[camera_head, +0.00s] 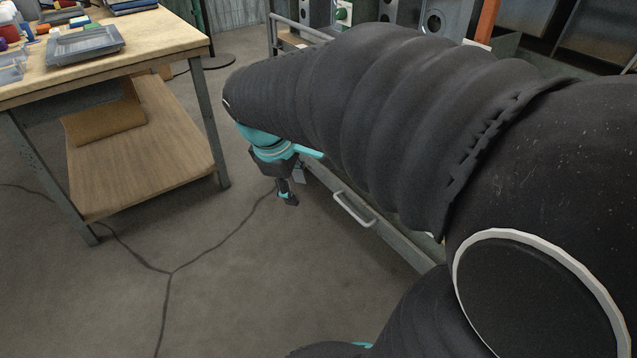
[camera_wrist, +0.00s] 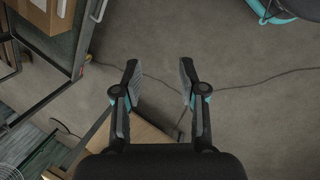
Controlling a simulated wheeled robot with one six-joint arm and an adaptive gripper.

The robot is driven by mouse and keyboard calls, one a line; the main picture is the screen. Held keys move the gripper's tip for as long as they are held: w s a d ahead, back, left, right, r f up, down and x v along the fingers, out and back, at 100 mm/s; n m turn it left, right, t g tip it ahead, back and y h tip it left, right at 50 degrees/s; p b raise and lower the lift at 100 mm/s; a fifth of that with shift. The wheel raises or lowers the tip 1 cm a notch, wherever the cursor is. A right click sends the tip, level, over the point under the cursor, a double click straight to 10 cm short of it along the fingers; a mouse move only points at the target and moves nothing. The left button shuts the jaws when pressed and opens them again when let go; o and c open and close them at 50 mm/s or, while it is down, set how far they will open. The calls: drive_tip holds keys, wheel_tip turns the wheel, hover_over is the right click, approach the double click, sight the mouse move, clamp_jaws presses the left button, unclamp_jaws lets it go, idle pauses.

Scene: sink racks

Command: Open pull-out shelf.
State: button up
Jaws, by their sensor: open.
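The pull-out shelf (camera_head: 400,243) is a low grey metal front, partly hidden behind my arm in the head view. Its pale bar handle (camera_head: 354,210) shows on the front face. In the wrist view, the shelf edge (camera_wrist: 84,42) runs down the upper left, with the handle (camera_wrist: 101,10) at the top. My gripper (camera_head: 289,197) is beyond the handle and to its left in the head view, apart from it. In the wrist view, my gripper (camera_wrist: 158,68) has its two fingers spread, with only floor between them. The shelf's inside is mostly hidden in the head view.
A wooden workbench (camera_head: 150,40) with a lower shelf (camera_head: 150,165) stands at the left, close to my gripper. Trays and small bottles are on top. A metal rack with machines (camera_head: 440,20) stands behind my arm. The concrete floor in front is clear.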

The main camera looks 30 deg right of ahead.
drive_tip(key=w+d+f+n+g+h+b, duration=0.1)
drive_tip(key=w+d+f+n+g+h, duration=0.2)
drive_tip(key=w+d+f+n, duration=0.35)
drive_tip(key=w+d+f+n+g+h+b, duration=0.1)
drive_tip(key=w+d+f+n+g+h, duration=0.2)
drive_tip(key=w+f+n, duration=0.6)
drive_tip(key=n+h+b, duration=0.1)
drive_tip(key=n+h, duration=0.5)
drive_tip(key=n, duration=0.4)
approach(350, 210)
drive_tip(key=shift+g, duration=0.3)
drive_tip(key=x, duration=0.7)
drive_tip(key=f+x, duration=0.1)
drive_tip(key=x, duration=0.2)
drive_tip(key=shift+w+d, duration=0.1)
drive_tip(key=shift+d, duration=0.1)
clamp_jaws()
drive_tip(key=shift+a, duration=0.1)
